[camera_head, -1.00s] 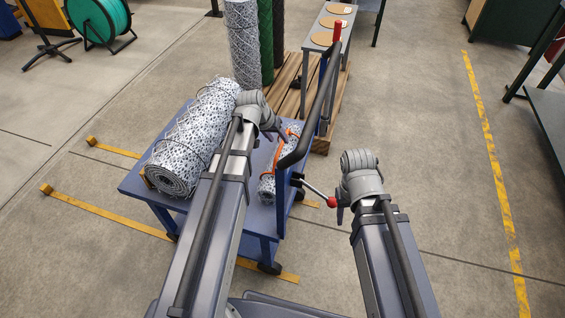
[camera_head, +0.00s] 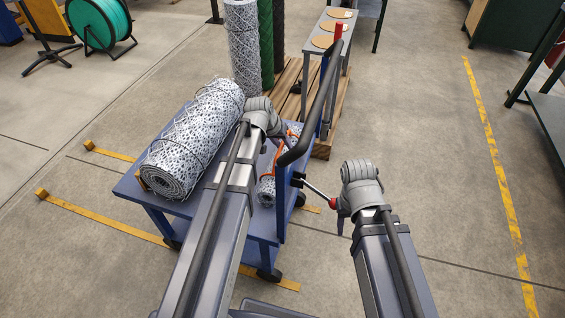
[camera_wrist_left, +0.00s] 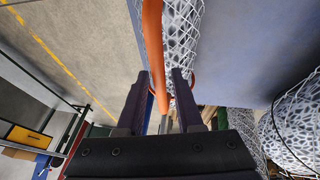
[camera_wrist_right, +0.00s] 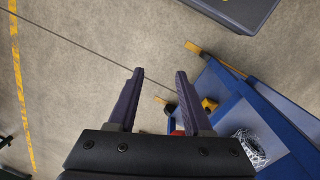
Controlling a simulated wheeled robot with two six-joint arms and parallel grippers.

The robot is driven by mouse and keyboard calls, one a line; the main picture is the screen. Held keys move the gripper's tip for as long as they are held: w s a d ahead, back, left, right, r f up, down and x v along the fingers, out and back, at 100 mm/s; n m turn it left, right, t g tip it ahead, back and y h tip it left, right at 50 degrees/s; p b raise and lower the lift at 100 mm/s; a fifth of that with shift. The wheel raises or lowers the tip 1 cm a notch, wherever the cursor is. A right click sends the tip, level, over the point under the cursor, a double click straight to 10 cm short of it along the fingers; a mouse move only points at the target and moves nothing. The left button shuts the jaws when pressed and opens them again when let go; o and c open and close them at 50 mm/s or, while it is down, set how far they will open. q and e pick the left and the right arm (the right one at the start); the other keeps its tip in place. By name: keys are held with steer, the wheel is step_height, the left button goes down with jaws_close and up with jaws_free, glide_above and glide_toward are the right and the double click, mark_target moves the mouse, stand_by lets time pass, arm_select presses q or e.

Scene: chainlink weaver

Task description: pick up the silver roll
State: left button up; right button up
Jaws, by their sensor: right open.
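Three silver mesh rolls show in the head view; I cannot tell which one the task names. A small roll (camera_head: 266,190) with an orange strap (camera_head: 279,157) lies on the blue cart (camera_head: 240,222). A large roll (camera_head: 190,140) lies to its left. A third roll (camera_head: 243,45) stands on the pallet. My left gripper (camera_head: 279,134) is over the small roll and hides part of it. In the left wrist view its open fingers (camera_wrist_left: 157,95) point at the small roll (camera_wrist_left: 181,40), with the orange strap between them in the picture. My right gripper (camera_wrist_right: 157,88) is open and empty, right of the cart.
The cart has a dark handle bar (camera_head: 312,110) and a red-knobbed lever (camera_head: 321,194) near my grippers. Green (camera_head: 266,40) and dark rolls stand on the wooden pallet (camera_head: 290,88) behind. Open floor lies to the right.

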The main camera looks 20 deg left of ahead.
arm_select(q)
jaws_close()
stand_by(1.1)
